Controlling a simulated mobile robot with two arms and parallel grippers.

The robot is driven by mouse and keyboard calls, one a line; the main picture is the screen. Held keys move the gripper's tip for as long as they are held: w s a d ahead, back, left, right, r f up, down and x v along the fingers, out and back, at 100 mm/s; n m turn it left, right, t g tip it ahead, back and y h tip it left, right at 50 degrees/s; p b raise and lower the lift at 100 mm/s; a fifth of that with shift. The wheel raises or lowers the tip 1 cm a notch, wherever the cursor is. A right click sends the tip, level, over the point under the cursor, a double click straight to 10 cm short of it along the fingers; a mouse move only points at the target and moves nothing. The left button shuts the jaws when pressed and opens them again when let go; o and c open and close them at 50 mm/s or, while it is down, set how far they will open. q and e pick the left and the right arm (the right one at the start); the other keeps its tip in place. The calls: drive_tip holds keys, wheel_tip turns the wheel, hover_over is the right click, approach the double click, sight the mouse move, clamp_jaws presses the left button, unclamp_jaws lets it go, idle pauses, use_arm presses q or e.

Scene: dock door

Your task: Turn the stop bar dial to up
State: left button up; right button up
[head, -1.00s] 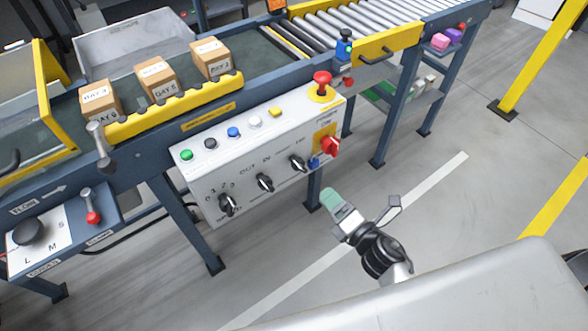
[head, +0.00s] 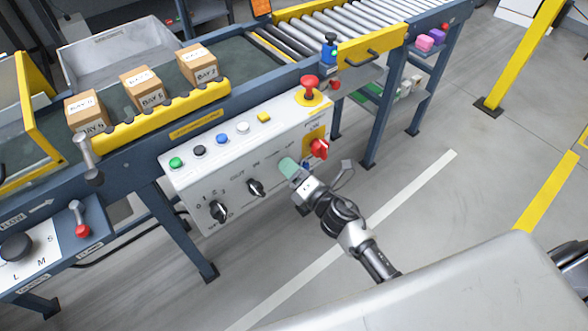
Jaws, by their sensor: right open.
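The white control panel (head: 245,170) hangs on the front of the conveyor. The black dial at its lower left (head: 218,211) is marked with numbers, and the middle black dial (head: 256,188) sits under OUT and IN. The third dial, the rightmost of the row, is hidden behind my right gripper, so its setting cannot be seen; part of a label above it still shows. My right gripper (head: 318,172) is open and empty. Its green-tipped finger is in front of the panel where the third dial sits; contact cannot be told. My left gripper is not in view.
A red rotary switch (head: 319,149) is close to the right gripper, with a red mushroom button (head: 309,84) above. Several coloured buttons line the panel top. Boxes (head: 198,65) stand on the conveyor behind a yellow rail (head: 160,112). Floor to the right is clear.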

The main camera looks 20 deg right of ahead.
drive_tip(key=c, duration=0.9)
drive_tip(key=shift+c, duration=0.2)
